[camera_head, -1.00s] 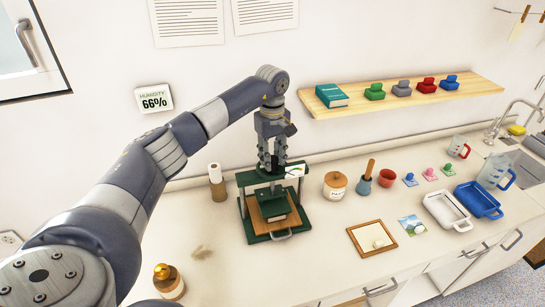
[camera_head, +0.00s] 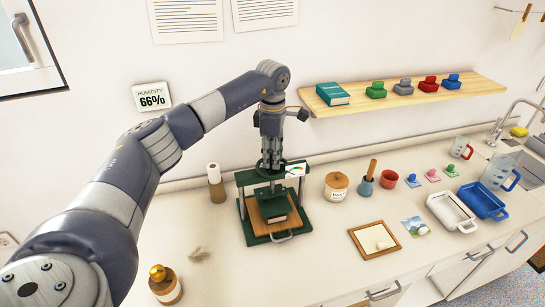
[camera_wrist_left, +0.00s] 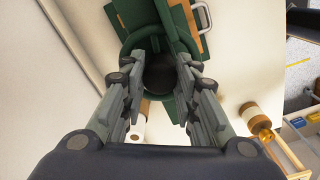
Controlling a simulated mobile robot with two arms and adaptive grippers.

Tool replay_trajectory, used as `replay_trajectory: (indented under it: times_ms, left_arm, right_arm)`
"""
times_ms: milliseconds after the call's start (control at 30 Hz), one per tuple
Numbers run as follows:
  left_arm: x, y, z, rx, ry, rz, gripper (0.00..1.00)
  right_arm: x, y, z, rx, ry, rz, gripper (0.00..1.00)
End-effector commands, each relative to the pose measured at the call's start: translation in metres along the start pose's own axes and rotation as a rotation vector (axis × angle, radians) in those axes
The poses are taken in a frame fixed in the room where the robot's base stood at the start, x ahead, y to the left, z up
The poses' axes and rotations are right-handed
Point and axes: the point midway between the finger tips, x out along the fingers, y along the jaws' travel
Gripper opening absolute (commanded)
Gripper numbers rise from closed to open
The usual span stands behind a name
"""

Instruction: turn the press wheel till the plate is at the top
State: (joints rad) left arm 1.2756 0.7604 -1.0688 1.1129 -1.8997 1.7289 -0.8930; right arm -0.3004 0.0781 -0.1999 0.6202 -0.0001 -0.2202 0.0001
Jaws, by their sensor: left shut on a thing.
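The green press (camera_head: 247,214) stands on the counter below my left arm. Its wheel (camera_head: 261,166) is at the top of the frame, and the green rim and dark hub (camera_wrist_left: 160,73) show in the left wrist view. My left gripper (camera_head: 271,161) points straight down and is shut on the wheel, its fingers on either side of the hub. The plate (camera_head: 270,189) hangs under the crossbar, above the wooden bed (camera_head: 257,216). My right gripper is out of view.
A paper roll (camera_head: 215,180) stands left of the press, and a lidded jar (camera_head: 336,186) right of it. A wooden frame (camera_head: 374,239) lies to the right. A shelf (camera_head: 405,95) with several stamps hangs behind.

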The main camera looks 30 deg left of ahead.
Motion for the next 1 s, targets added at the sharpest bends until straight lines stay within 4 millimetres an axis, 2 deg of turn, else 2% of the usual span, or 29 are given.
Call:
replay_trajectory:
  times_ms: [400,1000]
  left_arm:
    - [-0.0003,0.0007,0.0002,-0.257,0.001,0.001,0.04]
    - [-0.0009,0.0009,0.0003,-0.323,0.0,0.002,0.04]
  right_arm:
    - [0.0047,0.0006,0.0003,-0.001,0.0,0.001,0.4]
    - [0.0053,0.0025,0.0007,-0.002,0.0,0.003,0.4]
